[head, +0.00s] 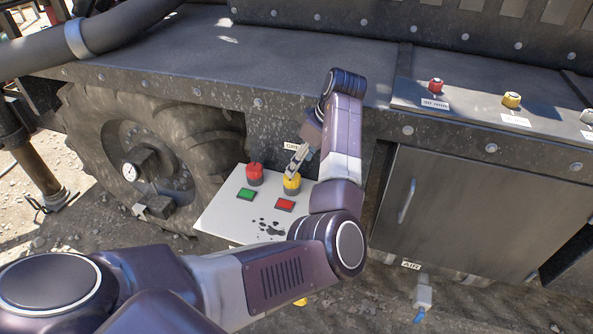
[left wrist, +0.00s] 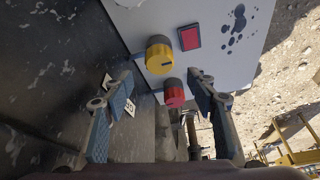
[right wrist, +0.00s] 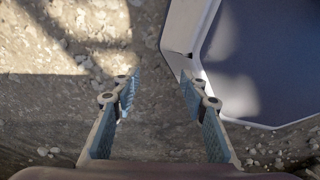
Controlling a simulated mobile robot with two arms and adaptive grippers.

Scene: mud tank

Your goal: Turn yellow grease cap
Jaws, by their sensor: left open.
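The yellow grease cap (head: 292,186) stands on a white panel (head: 225,212), right of a red cap (head: 254,174). My left gripper (head: 299,158) is right above the yellow cap in the head view and partly overlaps it. In the left wrist view, my left gripper (left wrist: 160,86) is open and empty. The yellow cap (left wrist: 159,56) shows just beyond the fingertips and between their lines, with no contact visible. The red cap (left wrist: 174,93) appears below it in the picture. My right gripper (right wrist: 160,84) is open and empty over gravelly ground, seen only in the right wrist view.
The panel also carries a green button (head: 245,194) and a red button (head: 285,204). The tank's dark ledge (head: 215,92) overhangs behind it. A large tyre (head: 205,140) stands left. Another red knob (head: 436,86) and yellow knob (head: 511,100) sit on the ledge.

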